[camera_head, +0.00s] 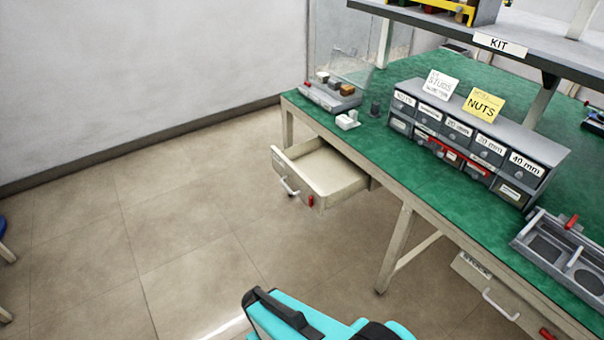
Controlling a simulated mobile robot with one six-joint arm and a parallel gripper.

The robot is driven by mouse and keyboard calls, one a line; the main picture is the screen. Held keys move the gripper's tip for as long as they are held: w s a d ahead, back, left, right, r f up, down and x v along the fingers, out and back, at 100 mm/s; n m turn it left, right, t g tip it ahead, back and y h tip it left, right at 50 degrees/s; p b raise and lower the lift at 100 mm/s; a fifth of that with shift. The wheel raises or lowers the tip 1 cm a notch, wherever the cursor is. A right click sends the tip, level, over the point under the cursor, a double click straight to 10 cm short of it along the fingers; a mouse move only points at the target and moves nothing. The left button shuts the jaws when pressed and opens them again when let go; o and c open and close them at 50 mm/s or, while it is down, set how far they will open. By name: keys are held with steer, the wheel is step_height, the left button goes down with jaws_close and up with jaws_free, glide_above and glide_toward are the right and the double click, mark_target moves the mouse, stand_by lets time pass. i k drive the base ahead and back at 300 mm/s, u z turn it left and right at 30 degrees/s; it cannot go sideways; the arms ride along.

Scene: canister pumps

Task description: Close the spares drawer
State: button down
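A cream drawer (338,186) under the left end of the green-topped bench is pulled well out. Its inside looks empty. Its front panel (292,182) faces left toward the open floor and carries a white label too small to read surely, a pale bar handle (289,187) and a red piece at its lower right corner. I take it to be the spares drawer. My gripper is not in view; only teal and black parts of my own body show at the bottom, apart from the drawer.
The green bench (395,165) bears a grey cabinet of small drawers (480,140), a metal tray (565,255) and a block holder (330,95). A second drawer (490,290) at lower right appears shut. Tiled floor (180,225) left of the open drawer is clear.

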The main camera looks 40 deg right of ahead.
mark_target(315, 167)
steer(key=i, duration=0.9)
steer(key=u, duration=0.05)
